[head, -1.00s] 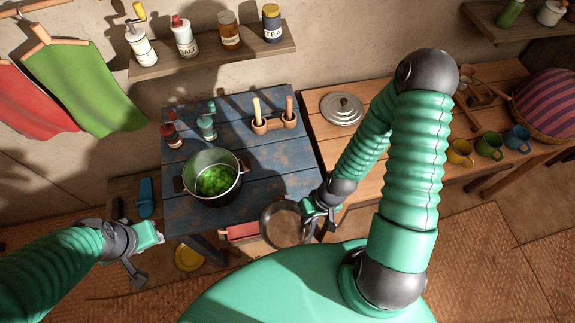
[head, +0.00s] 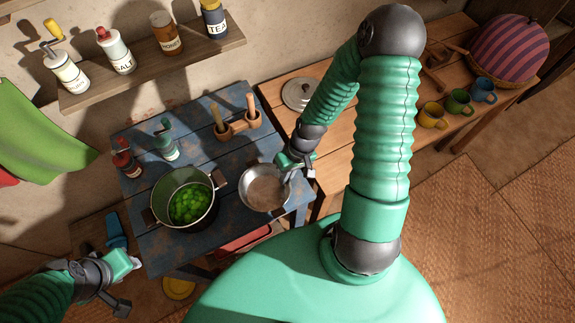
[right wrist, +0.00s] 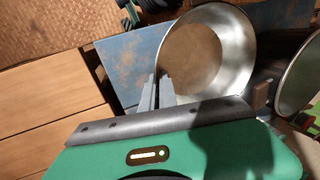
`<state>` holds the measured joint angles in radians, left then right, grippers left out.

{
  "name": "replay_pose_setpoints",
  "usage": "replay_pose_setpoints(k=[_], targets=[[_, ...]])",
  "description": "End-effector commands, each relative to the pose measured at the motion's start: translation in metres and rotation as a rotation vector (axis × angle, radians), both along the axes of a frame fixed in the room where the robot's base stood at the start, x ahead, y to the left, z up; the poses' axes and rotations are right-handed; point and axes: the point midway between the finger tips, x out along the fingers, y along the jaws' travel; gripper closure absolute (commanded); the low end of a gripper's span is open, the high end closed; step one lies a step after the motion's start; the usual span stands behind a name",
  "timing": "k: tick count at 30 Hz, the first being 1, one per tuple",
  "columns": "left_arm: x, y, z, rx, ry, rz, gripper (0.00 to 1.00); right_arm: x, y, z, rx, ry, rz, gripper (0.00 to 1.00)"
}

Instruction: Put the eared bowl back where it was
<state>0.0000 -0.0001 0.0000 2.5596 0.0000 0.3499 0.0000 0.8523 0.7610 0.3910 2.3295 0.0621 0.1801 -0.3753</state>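The eared bowl appears to be the shallow metal bowl (head: 266,190) with a brownish inside, at the right front part of the blue table. My right gripper (head: 290,170) is shut on its rim at the right side. In the right wrist view the grey fingers (right wrist: 158,92) pinch the rim of the bowl (right wrist: 205,50). I cannot tell if the bowl touches the table; its ears are not clear.
A pot of green food (head: 188,203) stands just left of the bowl on the blue table (head: 205,160). A lid (head: 298,92) lies on the wooden table (head: 345,130).

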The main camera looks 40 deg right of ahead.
Motion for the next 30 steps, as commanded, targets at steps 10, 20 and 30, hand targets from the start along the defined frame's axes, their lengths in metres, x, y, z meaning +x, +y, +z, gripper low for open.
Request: replay_pose_setpoints(k=[10, 20, 30], targets=[[0.0, 0.0, 0.014, 0.0, 0.0, 0.0, 0.64, 0.041, -0.046, -0.008, 0.001, 0.001, 0.0, 1.0], [0.0, 0.0, 0.02, 0.0, 0.001, 0.0, 0.64, 0.041, -0.046, -0.041, 0.0, 0.0, 0.001, 1.0], [0.0, 0.0, 0.019, 0.0, 0.001, 0.0, 0.64, 0.041, -0.046, -0.041, 0.0, 0.0, 0.001, 0.76]])
